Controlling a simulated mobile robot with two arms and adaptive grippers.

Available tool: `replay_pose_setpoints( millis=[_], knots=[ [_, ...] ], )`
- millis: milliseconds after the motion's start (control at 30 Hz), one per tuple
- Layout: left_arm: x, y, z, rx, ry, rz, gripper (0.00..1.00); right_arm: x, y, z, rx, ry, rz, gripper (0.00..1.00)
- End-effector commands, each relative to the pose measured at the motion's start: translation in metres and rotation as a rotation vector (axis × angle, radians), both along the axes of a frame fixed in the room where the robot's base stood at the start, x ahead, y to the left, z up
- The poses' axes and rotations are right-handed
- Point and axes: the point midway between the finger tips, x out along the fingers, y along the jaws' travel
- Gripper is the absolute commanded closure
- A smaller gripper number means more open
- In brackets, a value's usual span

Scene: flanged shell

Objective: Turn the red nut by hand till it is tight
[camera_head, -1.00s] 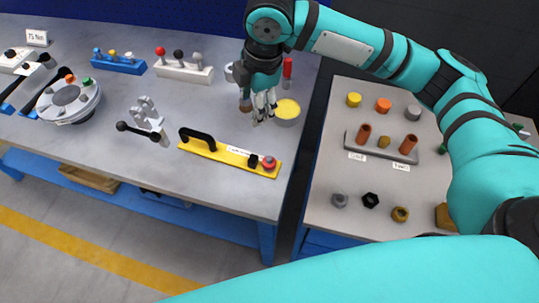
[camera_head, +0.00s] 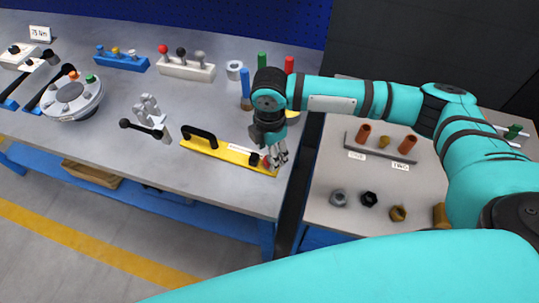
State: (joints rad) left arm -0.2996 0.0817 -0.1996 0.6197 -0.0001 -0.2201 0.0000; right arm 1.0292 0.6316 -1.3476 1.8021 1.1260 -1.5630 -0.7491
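A grey round flanged shell (camera_head: 70,98) sits at the left of the bench. An orange-red piece (camera_head: 73,75) and a green piece (camera_head: 90,78) show on its top. A small red piece (camera_head: 265,162) shows at the right end of the yellow bar (camera_head: 215,152), partly hidden by my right gripper. I cannot tell which red piece is the nut. My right gripper (camera_head: 277,160) points down at that end of the bar, close over the red piece. Contact and finger opening are unclear. My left gripper is out of view.
Red (camera_head: 289,66), green (camera_head: 262,60) and blue (camera_head: 245,82) upright handles stand behind my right gripper. A grey clamp (camera_head: 150,118) with a black handle stands left of the bar. A second table (camera_head: 325,195) holds nuts and plugs, across a gap.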

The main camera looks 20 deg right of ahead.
Motion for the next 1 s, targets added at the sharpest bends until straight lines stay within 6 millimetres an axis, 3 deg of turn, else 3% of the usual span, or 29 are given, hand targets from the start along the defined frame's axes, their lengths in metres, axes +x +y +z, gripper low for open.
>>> replay_pose_setpoints(
  millis=[200, 567, 1000],
  knots=[
    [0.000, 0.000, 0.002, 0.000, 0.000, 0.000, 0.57, 0.000, 0.000, -0.024, 0.000, 0.001, 0.000, 0.43],
    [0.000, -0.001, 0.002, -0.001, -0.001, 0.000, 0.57, 0.000, 0.001, -0.029, 0.001, -0.001, 0.001, 0.43],
    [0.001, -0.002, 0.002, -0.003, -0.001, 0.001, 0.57, 0.000, 0.000, -0.029, 0.001, -0.001, 0.000, 0.99]
  ],
)
